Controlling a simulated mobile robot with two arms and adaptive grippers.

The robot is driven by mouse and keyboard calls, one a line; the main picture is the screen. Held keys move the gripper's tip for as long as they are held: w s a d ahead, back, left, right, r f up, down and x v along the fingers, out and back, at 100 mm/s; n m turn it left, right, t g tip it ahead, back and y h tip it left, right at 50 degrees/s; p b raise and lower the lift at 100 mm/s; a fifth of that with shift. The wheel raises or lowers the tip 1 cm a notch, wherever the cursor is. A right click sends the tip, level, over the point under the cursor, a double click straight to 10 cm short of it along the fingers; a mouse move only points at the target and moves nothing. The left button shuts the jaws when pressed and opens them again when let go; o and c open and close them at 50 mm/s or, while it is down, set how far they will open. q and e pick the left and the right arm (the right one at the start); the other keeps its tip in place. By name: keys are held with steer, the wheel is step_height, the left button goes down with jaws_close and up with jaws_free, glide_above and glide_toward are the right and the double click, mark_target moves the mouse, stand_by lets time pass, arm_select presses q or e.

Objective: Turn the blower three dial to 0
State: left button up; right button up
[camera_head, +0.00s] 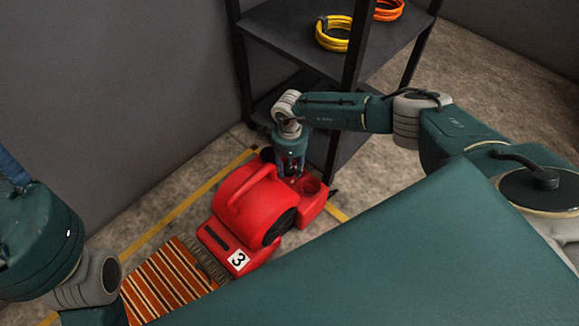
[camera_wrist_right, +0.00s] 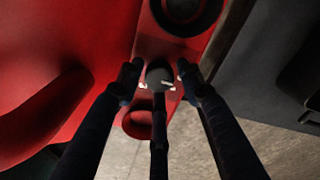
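The red blower marked 3 (camera_head: 252,205) stands on the floor. Its dial (camera_wrist_right: 159,77) is a dark round knob with small white marks beside it, on a red panel in the right wrist view. My right gripper (camera_head: 291,175) points down at the blower's far end. In the wrist view its dark fingers (camera_wrist_right: 159,84) are spread around the dial, with small gaps at the left and right tips. Contact by the middle finger is unclear. The pointer and scale are too small or hidden to read. My left gripper is outside the head view; only its arm shows.
A black shelf (camera_head: 300,38) with yellow (camera_head: 333,45) and orange (camera_head: 388,10) coils stands behind the blower. A striped rug (camera_head: 165,286) lies at the blower's near end. Yellow floor lines (camera_head: 190,203) run beside it. A grey wall is at left.

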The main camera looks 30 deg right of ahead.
mark_target(290, 169)
steer(key=shift+r, duration=0.1)
step_height(290, 169, up, 12)
stand_by(0.5)
stand_by(0.5)
